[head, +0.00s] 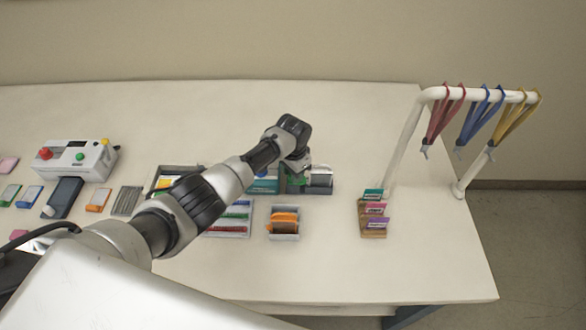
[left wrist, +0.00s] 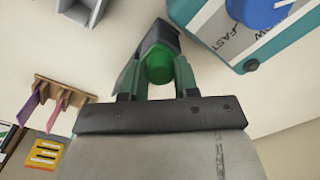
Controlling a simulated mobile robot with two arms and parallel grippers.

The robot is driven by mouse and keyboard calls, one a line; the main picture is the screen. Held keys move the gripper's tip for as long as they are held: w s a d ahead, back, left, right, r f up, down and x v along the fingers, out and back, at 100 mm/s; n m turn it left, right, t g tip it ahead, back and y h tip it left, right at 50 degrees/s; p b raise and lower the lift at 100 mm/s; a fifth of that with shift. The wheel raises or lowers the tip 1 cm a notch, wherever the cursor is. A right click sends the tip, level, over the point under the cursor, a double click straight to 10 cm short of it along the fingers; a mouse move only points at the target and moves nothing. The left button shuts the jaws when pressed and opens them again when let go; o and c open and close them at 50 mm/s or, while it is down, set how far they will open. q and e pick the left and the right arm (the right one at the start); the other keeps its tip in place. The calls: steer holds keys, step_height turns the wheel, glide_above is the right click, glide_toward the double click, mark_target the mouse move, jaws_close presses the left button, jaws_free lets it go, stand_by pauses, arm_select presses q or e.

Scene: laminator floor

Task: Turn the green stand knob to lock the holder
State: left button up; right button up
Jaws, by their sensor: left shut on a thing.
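The green knob (left wrist: 159,64) sits between the fingers of my left gripper (left wrist: 157,72) in the left wrist view. The fingers are closed on its sides. The knob is on a dark stand (left wrist: 168,33), which is mostly hidden by the gripper. In the head view my left gripper (head: 298,172) points down at a dark grey stand (head: 321,182) near the middle of the table. The arm and fingers hide most of the knob there. I cannot tell how far the knob is turned. My right gripper is in neither view.
A teal box (left wrist: 252,42) with a blue knob stands close beside the gripper. A grey tray with orange items (head: 285,236) and a wooden card rack (head: 373,233) stand nearby. A white rail (head: 410,135) with hanging lanyards is at right. The table between is clear.

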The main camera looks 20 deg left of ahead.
arm_select(q)
steer(key=shift+n, duration=0.5)
steer(key=o, duration=0.9)
steer(key=shift+o, duration=0.2)
step_height(320, 180, up, 11)
steer(key=shift+b, duration=0.4)
steer(key=shift+f, duration=0.1)
